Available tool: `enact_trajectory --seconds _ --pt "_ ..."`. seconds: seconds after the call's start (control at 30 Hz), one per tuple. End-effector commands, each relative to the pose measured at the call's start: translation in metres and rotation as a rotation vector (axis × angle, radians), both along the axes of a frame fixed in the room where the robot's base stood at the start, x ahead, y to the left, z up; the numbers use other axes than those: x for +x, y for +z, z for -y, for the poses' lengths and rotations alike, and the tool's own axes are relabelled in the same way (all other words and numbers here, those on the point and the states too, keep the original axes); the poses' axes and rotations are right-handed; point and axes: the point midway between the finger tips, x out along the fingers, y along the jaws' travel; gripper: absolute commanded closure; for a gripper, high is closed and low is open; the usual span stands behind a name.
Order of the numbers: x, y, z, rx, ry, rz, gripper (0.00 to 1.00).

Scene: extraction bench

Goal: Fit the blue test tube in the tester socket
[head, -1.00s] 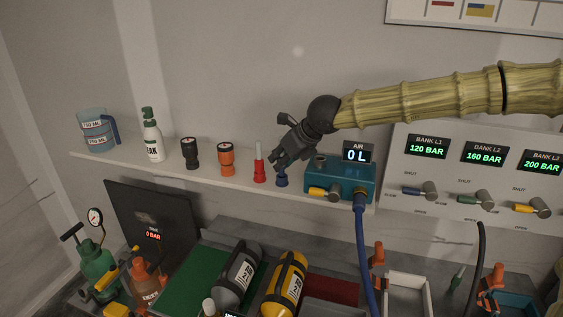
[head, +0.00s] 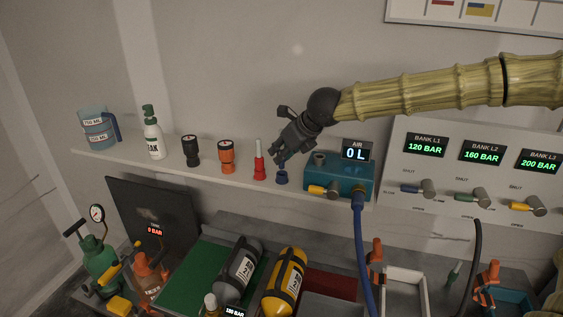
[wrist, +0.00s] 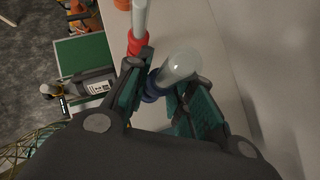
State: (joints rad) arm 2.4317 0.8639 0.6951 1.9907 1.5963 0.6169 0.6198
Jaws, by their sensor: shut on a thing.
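My gripper (head: 281,157) is shut on the blue test tube, over the shelf. In the wrist view the clear rounded glass of the blue test tube (wrist: 180,65) sits between the two dark fingers (wrist: 160,92). A blue collar (wrist: 152,88) shows at its lower end; in the head view a short blue piece (head: 281,177) shows just below the fingers at the shelf. I cannot tell whether the tube is clear of it. The teal tester (head: 345,178), reading AIR 0 L, stands just right of my gripper, with a grey round socket (head: 320,157) on top.
A red-based tube (head: 259,165) stands close left of my gripper. Orange (head: 227,157) and black (head: 190,152) torches, a white bottle (head: 153,135) and a blue jug (head: 98,130) stand further left on the shelf (head: 208,168). A blue hose (head: 362,240) hangs from the tester's front.

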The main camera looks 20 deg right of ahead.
Motion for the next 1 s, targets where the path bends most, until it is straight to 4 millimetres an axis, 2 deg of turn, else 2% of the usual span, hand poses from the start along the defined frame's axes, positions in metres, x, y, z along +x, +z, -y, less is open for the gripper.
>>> enact_trajectory --seconds 1.0 --pt "0.000 0.061 0.000 0.000 0.000 0.000 1.00"
